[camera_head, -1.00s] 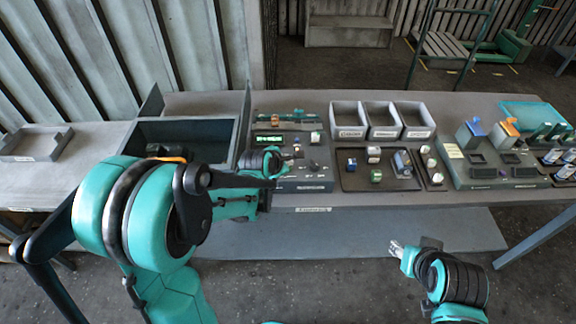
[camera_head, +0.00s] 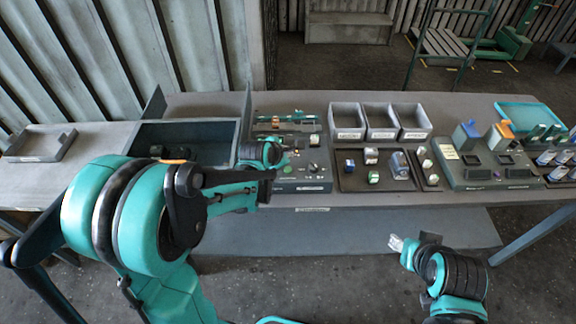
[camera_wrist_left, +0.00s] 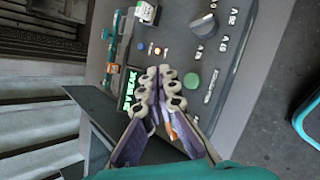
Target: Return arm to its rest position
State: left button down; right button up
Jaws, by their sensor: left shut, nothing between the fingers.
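My left arm comes in from the left in the head view, its large teal joint at the front. My left gripper (camera_head: 283,158) is above the front left part of the grey control panel (camera_head: 304,187). In the left wrist view its fingers (camera_wrist_left: 158,78) are shut with nothing between them, over the panel's face, beside a green button (camera_wrist_left: 191,80) and a lit green display (camera_wrist_left: 131,90). I cannot tell whether the fingertips touch the panel. My right gripper (camera_head: 396,243) hangs low in front of the table, clear of it; its finger opening is too small to tell.
A deep grey open box (camera_head: 187,126) stands left of the panel, close to my left forearm. Right of the panel are a dark tray (camera_head: 352,184) with small parts, several grey bins (camera_head: 382,133) and a green-grey fixture board (camera_head: 455,178). The floor before the table is clear.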

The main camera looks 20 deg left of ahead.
pick_arm(q)
jog(key=shift+f, duration=0.1)
dwell(0.3)
jog(key=shift+s, duration=0.1)
jog(key=s+f+m+g+y+b, duration=0.1)
jog(key=s+m+b, duration=0.6)
jog(key=s+m, duration=1.7)
jog(key=shift+s+f+m+g+b, duration=0.15)
jog(key=shift+s+m+g+b, duration=0.25)
jog(key=shift+m+g, duration=0.25)
dwell(0.8)
